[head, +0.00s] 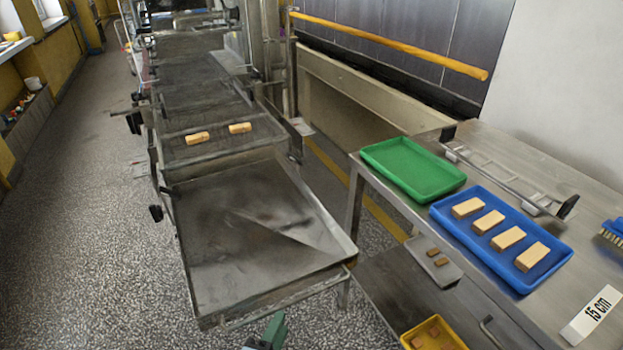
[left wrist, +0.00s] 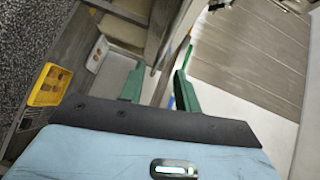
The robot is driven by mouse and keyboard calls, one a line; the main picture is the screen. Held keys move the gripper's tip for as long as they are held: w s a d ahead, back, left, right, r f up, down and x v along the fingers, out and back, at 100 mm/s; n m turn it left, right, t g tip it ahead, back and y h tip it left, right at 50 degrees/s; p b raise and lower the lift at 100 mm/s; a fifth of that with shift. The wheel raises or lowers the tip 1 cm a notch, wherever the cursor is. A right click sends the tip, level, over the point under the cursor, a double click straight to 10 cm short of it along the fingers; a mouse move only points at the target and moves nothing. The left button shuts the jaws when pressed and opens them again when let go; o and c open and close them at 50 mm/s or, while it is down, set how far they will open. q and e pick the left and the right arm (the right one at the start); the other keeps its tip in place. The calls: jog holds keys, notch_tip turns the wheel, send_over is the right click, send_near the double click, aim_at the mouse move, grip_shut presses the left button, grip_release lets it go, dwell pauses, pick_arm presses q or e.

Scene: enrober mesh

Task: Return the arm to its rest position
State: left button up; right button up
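My left gripper (head: 268,335) shows at the bottom edge of the head view, low and just in front of the metal tray at the near end of the machine. Only its green fingertips are in the frame. In the left wrist view its two green fingers (left wrist: 160,68) stand apart with nothing between them, so it is open and empty. Most of the left arm is outside the head view. My right gripper is in neither view.
Two tan bars (head: 240,128) lie on the machine's mesh (head: 215,142), beyond the metal tray (head: 215,285). At right, a steel table (head: 530,165) bears a green tray (head: 410,168) and a blue tray (head: 467,235) with several bars. A yellow tray (head: 410,340) sits below. Floor at left is clear.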

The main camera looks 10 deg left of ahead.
pick_arm(q)
jog(key=s+a+f+n+g+p, duration=0.2)
jog(key=s+n, duration=0.3)
jog(key=s, duration=0.3)
jog(key=s+a+f+n+g+p, duration=0.2)
jog(key=s+n, duration=0.4)
jog(key=s, duration=0.3)
jog(key=s+a+f+n+g+y+p, duration=0.1)
jog(key=s+a+f+n+g, duration=0.2)
jog(key=s+a+n, duration=0.2)
jog(key=s, duration=0.3)
jog(key=shift+s+f+n+p, duration=0.2)
jog(key=shift+s+n+p, duration=0.1)
jog(key=shift+p, duration=0.1)
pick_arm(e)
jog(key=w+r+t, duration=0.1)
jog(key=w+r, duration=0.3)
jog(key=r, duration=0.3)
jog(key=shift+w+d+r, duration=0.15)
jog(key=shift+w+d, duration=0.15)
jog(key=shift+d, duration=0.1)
pick_arm(q)
jog(key=shift+a, duration=0.1)
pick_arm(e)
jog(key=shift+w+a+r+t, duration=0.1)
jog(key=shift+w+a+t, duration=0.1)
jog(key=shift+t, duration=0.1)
